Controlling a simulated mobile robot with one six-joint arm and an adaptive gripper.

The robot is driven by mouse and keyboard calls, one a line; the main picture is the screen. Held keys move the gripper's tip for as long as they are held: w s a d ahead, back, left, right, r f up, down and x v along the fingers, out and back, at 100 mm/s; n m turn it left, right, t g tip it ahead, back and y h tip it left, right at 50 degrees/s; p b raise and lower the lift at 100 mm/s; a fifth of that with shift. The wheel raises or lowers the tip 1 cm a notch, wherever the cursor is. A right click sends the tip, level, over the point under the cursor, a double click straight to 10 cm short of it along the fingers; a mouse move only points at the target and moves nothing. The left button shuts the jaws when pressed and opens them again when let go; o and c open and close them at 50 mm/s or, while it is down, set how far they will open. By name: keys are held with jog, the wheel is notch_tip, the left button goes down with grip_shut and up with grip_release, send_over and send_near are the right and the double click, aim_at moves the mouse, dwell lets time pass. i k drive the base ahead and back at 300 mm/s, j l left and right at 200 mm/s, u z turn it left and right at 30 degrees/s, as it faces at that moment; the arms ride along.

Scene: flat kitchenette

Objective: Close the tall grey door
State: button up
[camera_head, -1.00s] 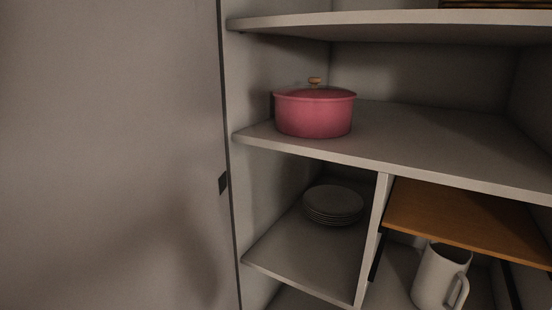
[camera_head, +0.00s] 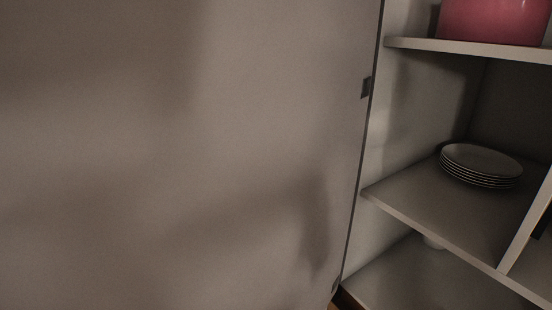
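The tall grey door (camera_head: 180,150) stands open and fills the left and middle of the head view. Its edge runs down beside the open shelves, with a small dark catch (camera_head: 366,88) on it. The inside of the cupboard shows to the right of that edge. My gripper is not in view. Soft shadows lie on the lower part of the door.
A pink pot (camera_head: 492,20) stands on the upper shelf (camera_head: 470,48), cut off by the top of the view. A stack of several plates (camera_head: 481,165) sits on the shelf below (camera_head: 425,205). An upright divider (camera_head: 527,225) stands at the right.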

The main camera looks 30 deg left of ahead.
aim_at(155, 154)
jog(key=k+j+z, duration=0.2)
jog(key=k+j, duration=0.35)
jog(key=k+j+z, duration=0.2)
jog(key=k+j, duration=0.2)
jog(key=k, duration=0.25)
jog(key=j+z, duration=0.15)
jog(key=j, duration=1.1)
jog(key=u, duration=0.65)
jog(key=k+l, duration=0.05)
